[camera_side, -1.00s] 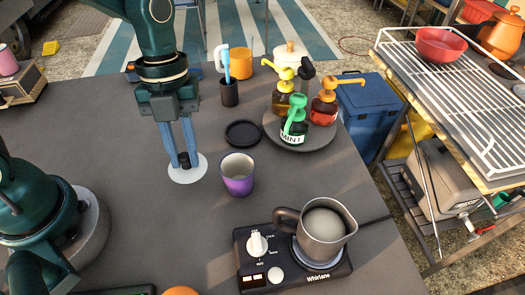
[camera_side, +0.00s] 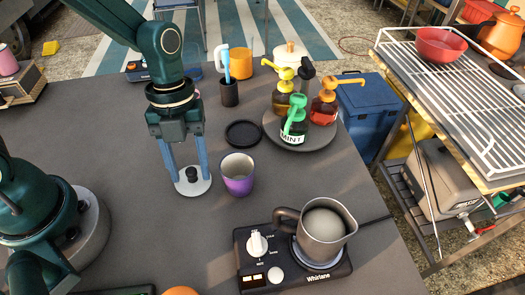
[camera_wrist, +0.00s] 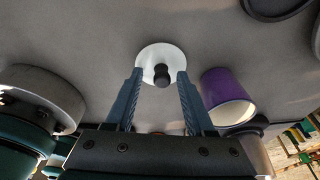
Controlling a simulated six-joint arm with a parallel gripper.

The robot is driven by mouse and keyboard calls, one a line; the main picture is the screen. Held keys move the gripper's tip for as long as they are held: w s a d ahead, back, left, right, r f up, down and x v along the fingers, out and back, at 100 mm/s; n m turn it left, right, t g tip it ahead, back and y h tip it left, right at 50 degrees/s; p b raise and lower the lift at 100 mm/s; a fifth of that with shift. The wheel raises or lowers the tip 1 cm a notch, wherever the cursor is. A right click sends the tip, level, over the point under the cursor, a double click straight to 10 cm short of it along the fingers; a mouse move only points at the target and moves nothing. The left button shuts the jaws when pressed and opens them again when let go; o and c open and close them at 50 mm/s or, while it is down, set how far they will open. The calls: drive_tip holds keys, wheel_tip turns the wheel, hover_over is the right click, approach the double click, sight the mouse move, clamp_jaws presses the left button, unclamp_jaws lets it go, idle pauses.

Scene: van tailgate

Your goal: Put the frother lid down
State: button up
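The frother lid (camera_side: 194,190), a white disc with a black knob, lies flat on the grey counter, left of the purple cup. My gripper (camera_side: 190,176) is above it with its fingers spread, one on each side of the knob and apart from it. The wrist view also shows the lid (camera_wrist: 148,54) with the knob between the open fingertips (camera_wrist: 160,75). The steel frother jug (camera_side: 322,238) stands on its black base (camera_side: 262,270) at the front right.
The purple cup (camera_side: 238,178) stands close to the lid's right. A dark round coaster (camera_side: 243,133) lies behind it. Syrup pump bottles stand on a round tray (camera_side: 322,140) at the back right. The counter in front of the lid is clear.

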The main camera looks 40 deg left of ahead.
drive_tip(key=shift+r, duration=0.1)
drive_tip(key=v, duration=1.1)
drive_tip(key=s+a+r+n+t, duration=0.1)
drive_tip(key=s+a+n+t, duration=0.1)
drive_tip(key=n, duration=1.2)
drive_tip(key=s+a+r+n+t+y, duration=0.1)
drive_tip(key=s+n+t, duration=0.4)
drive_tip(key=n, duration=0.8)
drive_tip(key=shift+a+r+n+t+y, duration=0.3)
drive_tip(key=shift+a+r+n, duration=0.1)
drive_tip(key=shift+a+r, duration=0.25)
